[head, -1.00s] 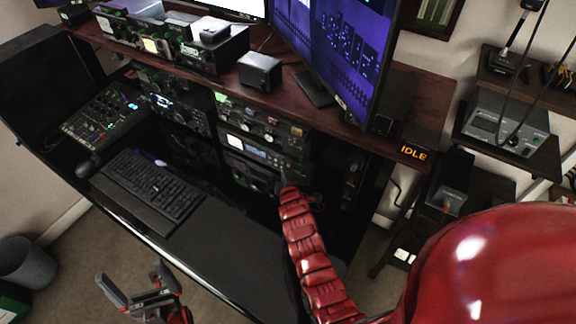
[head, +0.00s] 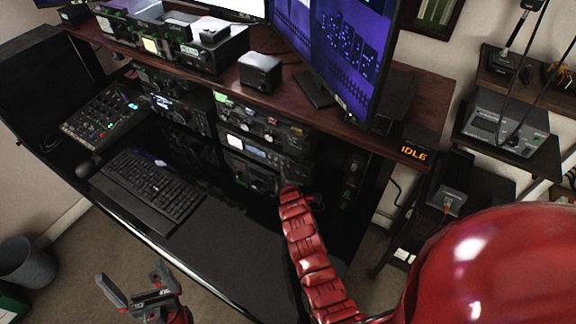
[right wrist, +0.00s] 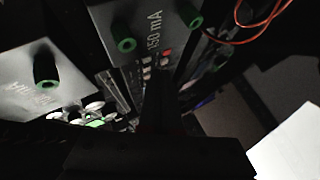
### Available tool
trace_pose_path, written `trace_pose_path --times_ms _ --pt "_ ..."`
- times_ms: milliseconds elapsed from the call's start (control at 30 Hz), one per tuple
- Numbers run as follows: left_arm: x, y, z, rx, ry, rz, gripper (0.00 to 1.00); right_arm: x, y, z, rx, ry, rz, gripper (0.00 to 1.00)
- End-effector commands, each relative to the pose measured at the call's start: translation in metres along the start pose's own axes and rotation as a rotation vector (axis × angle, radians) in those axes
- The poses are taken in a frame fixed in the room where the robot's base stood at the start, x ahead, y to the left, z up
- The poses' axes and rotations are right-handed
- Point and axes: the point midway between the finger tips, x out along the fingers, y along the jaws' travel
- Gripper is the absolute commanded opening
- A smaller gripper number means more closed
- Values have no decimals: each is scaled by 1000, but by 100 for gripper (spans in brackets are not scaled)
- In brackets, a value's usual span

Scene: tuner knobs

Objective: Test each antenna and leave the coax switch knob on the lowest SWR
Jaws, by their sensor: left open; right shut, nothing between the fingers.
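A stack of radio and tuner units sits under the wooden shelf in the head view: an upper unit (head: 262,122), a middle unit with a lit display (head: 262,152) and a lower unit (head: 250,176). The red right arm ends at the lower unit's right side. My right gripper (right wrist: 160,105) shows dark in the right wrist view, shut with nothing held; its tips are hard to make out. Grey panels there carry green posts (right wrist: 125,45), one marked "150 mA". I cannot tell which knob is the coax switch. My left gripper (head: 133,286) is open and empty, in front of the desk.
A keyboard (head: 150,182) lies on the black desk (head: 225,240), whose front right is clear. An orange-lit sign (head: 413,153) hangs at the shelf edge. Monitors and boxes stand on the shelf (head: 425,115). Red wires (right wrist: 262,25) cross the right wrist view.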

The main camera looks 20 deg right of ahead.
Motion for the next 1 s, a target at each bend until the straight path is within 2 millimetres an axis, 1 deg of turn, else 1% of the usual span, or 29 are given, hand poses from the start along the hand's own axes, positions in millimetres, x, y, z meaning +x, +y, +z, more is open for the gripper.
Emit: trace_pose_path --times_ms 267,533,1000 --pt "0 0 0 0 0 0 100 1 1 0 0 0 0 0" --pt "2 0 0 0 0 0 100 6 5 4 -1 0 1 0" --pt "2 0 0 0 0 0 100 7 6 5 0 0 0 0"
